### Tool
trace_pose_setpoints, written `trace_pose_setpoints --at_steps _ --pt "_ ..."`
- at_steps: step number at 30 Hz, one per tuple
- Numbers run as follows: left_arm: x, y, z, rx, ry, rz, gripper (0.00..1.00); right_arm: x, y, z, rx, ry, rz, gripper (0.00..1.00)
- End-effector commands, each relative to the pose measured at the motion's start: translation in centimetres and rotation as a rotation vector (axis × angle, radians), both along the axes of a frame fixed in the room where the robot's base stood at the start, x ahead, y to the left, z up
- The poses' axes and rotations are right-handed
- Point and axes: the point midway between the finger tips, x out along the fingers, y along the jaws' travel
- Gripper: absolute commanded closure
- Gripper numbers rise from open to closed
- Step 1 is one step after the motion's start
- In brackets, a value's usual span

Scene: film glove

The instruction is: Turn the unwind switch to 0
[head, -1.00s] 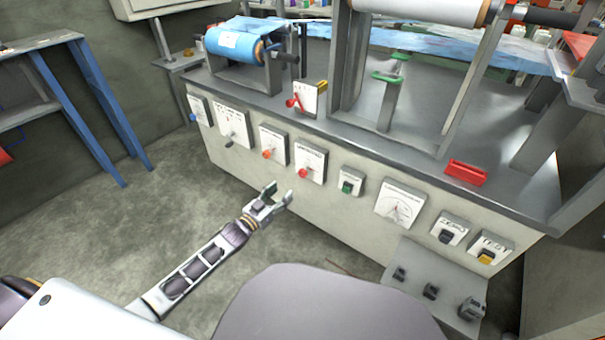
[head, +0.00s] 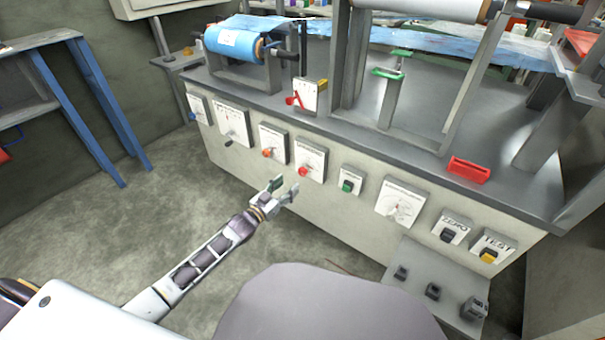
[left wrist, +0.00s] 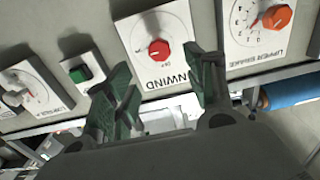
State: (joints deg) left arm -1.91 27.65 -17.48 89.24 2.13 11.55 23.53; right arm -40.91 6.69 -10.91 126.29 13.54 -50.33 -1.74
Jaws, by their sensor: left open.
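The unwind switch is a red round knob (head: 303,171) on a white plate on the grey machine's front panel. It also shows in the left wrist view as a red knob (left wrist: 158,50) on a plate lettered "UNWIND", upside down there. Its exact setting is too small to read. My left gripper (head: 284,187) is open and empty, in front of the panel, below and to the left of the knob in the head view. In the left wrist view its two fingers (left wrist: 165,66) stand apart, with the knob between and beyond their tips. My right gripper is out of view.
Beside it sit an orange knob (head: 267,152), lettered "UPPER BRAKE" in the wrist view, and a green button (head: 347,186). A dial (head: 399,203) is farther right. A red lever (head: 293,100) stands above on the machine top. Open floor lies left of my arm.

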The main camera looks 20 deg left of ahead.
Motion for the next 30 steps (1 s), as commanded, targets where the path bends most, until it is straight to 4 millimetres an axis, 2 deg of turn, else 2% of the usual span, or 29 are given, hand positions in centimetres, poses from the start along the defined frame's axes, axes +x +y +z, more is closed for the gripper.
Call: trace_pose_setpoints --at_steps 4,30 --pt "1.2 -0.4 -0.1 0.0 0.0 0.001 0.46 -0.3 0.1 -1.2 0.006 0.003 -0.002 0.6" --pt "7.6 -2.7 -0.1 0.0 0.0 0.001 0.46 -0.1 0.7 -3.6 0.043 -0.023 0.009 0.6"
